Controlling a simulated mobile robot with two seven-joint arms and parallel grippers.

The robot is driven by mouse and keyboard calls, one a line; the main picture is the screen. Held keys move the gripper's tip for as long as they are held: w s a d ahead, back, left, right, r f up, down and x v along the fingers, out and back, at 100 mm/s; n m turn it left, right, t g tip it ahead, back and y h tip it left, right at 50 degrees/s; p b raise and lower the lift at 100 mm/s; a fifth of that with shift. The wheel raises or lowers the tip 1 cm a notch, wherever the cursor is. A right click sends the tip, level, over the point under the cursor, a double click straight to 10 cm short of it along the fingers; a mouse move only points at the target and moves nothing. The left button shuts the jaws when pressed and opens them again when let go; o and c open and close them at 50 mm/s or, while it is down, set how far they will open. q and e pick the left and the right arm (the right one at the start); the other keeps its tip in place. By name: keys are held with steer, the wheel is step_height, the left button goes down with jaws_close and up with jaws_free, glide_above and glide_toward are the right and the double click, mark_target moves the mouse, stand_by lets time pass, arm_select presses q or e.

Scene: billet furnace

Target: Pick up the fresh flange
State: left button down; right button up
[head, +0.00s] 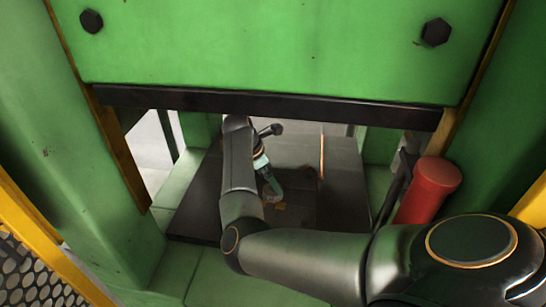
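My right arm comes in from the right and reaches through the opening of the green machine. Its wrist bends back down over a dark plate (345,190). My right gripper (277,204) is small and partly hidden behind my forearm, low over the plate; I cannot tell whether its fingers are open or shut. I cannot clearly make out a flange. A small orange-brown patch lies at the gripper's tip, and a dim brownish shape (308,172) is on the plate to its right. My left gripper is not in view.
A green panel (280,45) with a dark lower edge bar (260,104) hangs above my arm. Green side posts (75,140) flank the opening. A red cylinder (424,190) stands at the right, close to my arm. A yellow-framed mesh (30,270) is at lower left.

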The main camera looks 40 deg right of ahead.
steer(key=shift+x, duration=0.75)
steer(key=shift+w+d+r, duration=0.1)
jaws_close()
